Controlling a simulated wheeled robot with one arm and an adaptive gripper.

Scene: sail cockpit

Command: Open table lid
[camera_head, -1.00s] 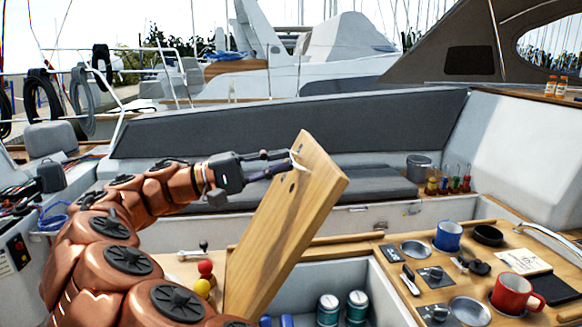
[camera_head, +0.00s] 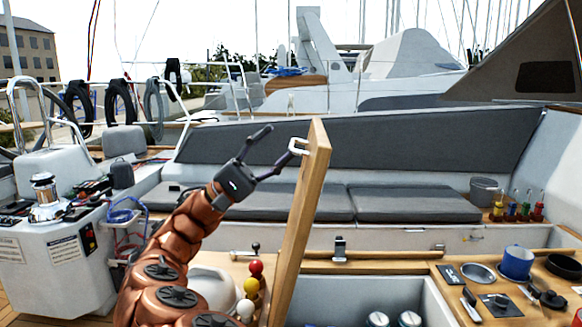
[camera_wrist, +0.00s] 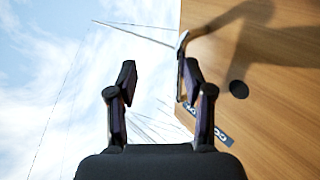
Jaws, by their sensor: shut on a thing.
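The wooden table lid (camera_head: 304,220) stands nearly upright, seen almost edge-on in the head view. A small pale handle (camera_head: 298,146) sits near its top on the left face. My gripper (camera_head: 282,142) is at this handle, left of the lid. It is shut on the handle, with a gap still showing between its fingers. In the wrist view, the right finger of my gripper (camera_wrist: 160,78) is against the metal handle (camera_wrist: 182,48), while the left finger has sky behind it. The lid's wood face (camera_wrist: 270,90) fills the right side there.
An open compartment (camera_head: 400,295) with cans lies right of the lid. A wooden tabletop with a blue mug (camera_head: 516,262) is further right. Red, yellow and white balls (camera_head: 250,285) are close left of the lid. Grey seat cushions (camera_head: 415,203) lie behind.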

